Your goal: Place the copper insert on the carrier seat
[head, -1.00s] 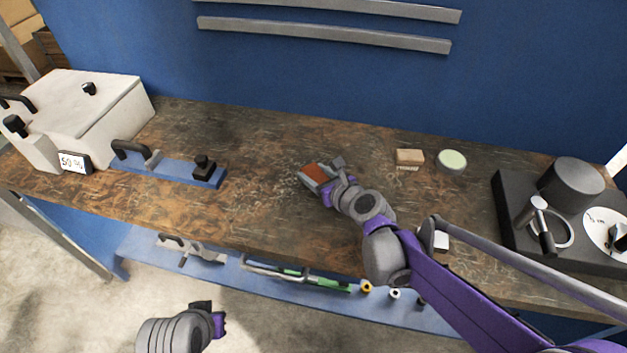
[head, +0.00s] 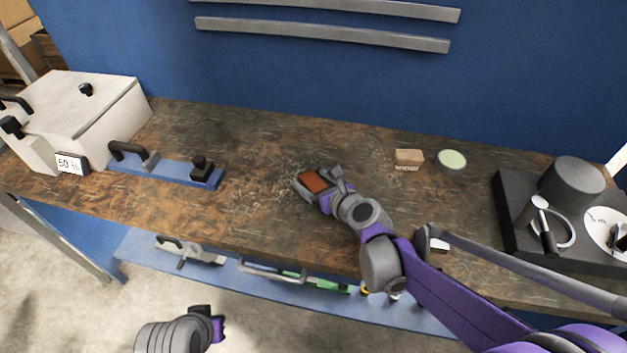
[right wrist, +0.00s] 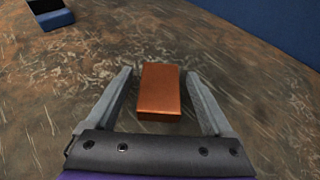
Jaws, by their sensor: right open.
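The copper insert (head: 314,181), an orange-brown block, lies between the fingers of my right gripper (head: 309,185). In the right wrist view the copper insert (right wrist: 159,88) sits between the two open fingers (right wrist: 158,76), with a gap on each side. A blue plate (head: 178,172) with a black handle and a black block lies on the bench to the left; it looks like the carrier, but I cannot make out its seat clearly. A blue end with a dark top (right wrist: 50,17) shows in the right wrist view. My left gripper (head: 217,326) hangs in front of the bench, its jaws unclear.
A white box (head: 90,105) with a display stands at the bench's left end. A tan block (head: 409,158) and a round pale-green-topped disc (head: 451,161) lie at the back right. A dark fixture (head: 513,218) stands far right. The bench between blue plate and right gripper is clear.

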